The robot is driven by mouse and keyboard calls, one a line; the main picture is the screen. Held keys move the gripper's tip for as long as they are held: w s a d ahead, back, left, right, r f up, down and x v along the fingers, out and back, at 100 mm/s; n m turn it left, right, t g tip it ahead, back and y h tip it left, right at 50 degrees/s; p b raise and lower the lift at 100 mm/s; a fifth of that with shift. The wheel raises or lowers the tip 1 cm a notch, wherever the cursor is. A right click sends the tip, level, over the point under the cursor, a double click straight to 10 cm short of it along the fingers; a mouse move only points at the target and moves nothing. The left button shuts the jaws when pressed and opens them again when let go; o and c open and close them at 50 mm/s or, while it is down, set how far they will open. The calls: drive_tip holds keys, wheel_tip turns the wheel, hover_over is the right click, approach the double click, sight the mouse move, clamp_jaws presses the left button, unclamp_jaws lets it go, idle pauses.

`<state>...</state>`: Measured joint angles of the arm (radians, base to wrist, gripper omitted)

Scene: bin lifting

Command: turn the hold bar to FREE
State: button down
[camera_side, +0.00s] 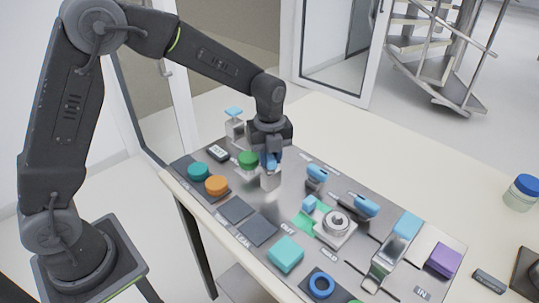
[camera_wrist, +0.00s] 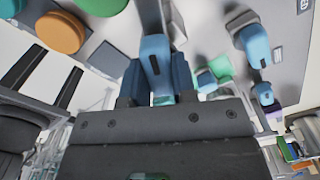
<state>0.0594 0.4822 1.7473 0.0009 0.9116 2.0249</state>
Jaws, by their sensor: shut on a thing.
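My gripper (camera_side: 270,152) points down over the middle left of the grey panel. It is shut on a blue handle (camera_wrist: 155,62) with a dark slot, which shows between the dark fingers in the wrist view. In the side view this handle (camera_side: 271,161) stands above a pale metal block (camera_side: 270,180). More blue handles (camera_side: 317,173) (camera_side: 366,206) lie to the right on the panel. No FREE mark is readable, and I cannot tell from a label which blue part is the hold bar.
The panel carries a green knob (camera_side: 249,160), a teal knob (camera_side: 199,171), an orange knob (camera_side: 216,185), a round metal dial (camera_side: 337,222), a teal block (camera_side: 285,253) and a purple block (camera_side: 443,260). A blue-topped post (camera_side: 234,120) stands behind. The table's far right (camera_side: 430,185) is mostly clear.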

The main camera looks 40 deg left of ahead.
drive_tip(key=m, duration=0.5)
drive_tip(key=shift+m, duration=0.3)
drive_tip(key=m, duration=0.4)
drive_tip(key=shift+m, duration=0.4)
drive_tip(key=c, duration=0.9)
unclamp_jaws()
wheel_tip(320, 180, up, 14)
drive_tip(key=shift+f, duration=0.1)
